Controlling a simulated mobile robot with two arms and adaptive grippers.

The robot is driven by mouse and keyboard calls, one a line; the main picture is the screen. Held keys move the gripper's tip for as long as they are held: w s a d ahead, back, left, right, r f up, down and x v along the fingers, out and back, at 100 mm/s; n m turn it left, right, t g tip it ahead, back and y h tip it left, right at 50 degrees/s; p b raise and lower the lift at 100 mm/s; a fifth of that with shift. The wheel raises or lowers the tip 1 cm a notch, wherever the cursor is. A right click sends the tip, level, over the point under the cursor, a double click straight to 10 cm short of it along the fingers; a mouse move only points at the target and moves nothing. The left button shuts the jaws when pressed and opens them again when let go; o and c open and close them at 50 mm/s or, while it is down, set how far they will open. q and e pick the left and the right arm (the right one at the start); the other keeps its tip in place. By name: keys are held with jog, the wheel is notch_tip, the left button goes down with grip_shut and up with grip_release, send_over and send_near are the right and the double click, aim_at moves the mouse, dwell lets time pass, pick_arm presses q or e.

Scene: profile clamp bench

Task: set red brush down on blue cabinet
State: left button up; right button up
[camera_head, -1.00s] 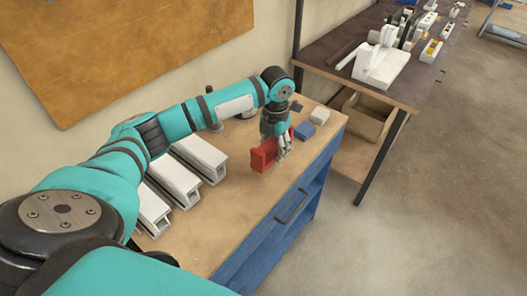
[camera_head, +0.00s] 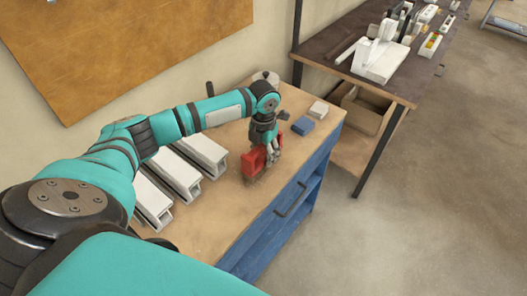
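The blue cabinet (camera_head: 262,238) has a tan wooden top (camera_head: 232,205), a drawer and a dark handle. My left gripper (camera_head: 266,158) points down over the right part of the top. Its fingers are closed around the red brush (camera_head: 253,164), which shows as a red block at the fingers. The brush is low, at or just above the wooden top; I cannot tell whether it touches. Part of it is hidden by the fingers. My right gripper is not in view.
Several white metal profiles (camera_head: 182,172) lie on the top left of the gripper. A blue block (camera_head: 303,125) and a white block (camera_head: 318,109) lie to its right. A dark workbench (camera_head: 408,95) with parts stands behind. The front of the top is clear.

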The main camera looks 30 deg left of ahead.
pick_arm(q)
jog(key=shift+o, duration=1.4)
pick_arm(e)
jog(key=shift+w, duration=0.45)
pick_arm(q)
notch_tip(320, 180, up, 12)
jog(key=shift+f+b, duration=0.25)
jog(key=shift+b, duration=0.65)
jog(key=shift+r, duration=0.4)
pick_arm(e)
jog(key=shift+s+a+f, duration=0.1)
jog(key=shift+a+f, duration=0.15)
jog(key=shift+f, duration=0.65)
